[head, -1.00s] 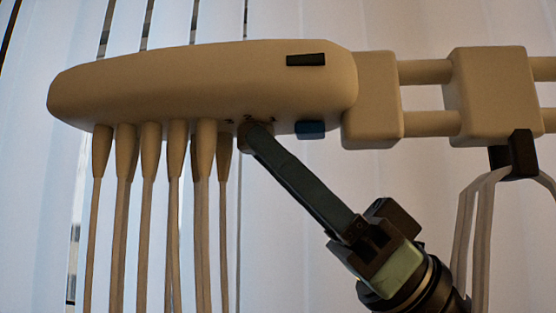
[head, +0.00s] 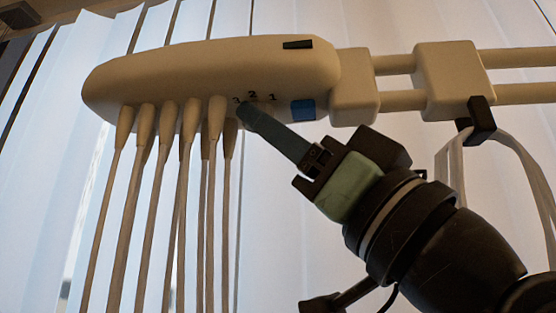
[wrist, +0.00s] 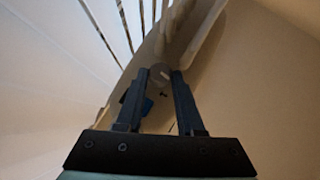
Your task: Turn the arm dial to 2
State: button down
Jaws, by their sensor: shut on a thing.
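The arm dial (wrist: 160,72) is a small round grey knob with a pale mark, seen between my fingertips in the wrist view. It sits on the underside of the long beige arm head (head: 200,75). My gripper (head: 248,113) reaches up from the lower right and is shut on the dial; the fingers also show in the wrist view (wrist: 159,76). In the head view the fingers mostly hide the dial. The printed numbers 3 (head: 236,101), 2 (head: 252,93) and 1 (head: 273,97) show around it. I cannot tell which number the mark faces.
Several hoses (head: 139,190) hang from the arm head just left of my gripper. A blue block (head: 303,110) is to the right of the dial. Beige rails (head: 400,100) lead right to a block, with a black clip (head: 480,122) and looped tubes. Vertical blinds hang behind.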

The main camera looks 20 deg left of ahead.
jog(key=shift+s+m+t+h+b, duration=0.1)
jog(key=shift+m+t+h+b, duration=0.25)
jog(key=shift+t, duration=0.7)
jog(key=shift+m+t+h+b, duration=0.15)
jog(key=shift+m+t, duration=0.3)
jog(key=shift+t, duration=0.6)
jog(key=c, duration=0.5)
grip_release()
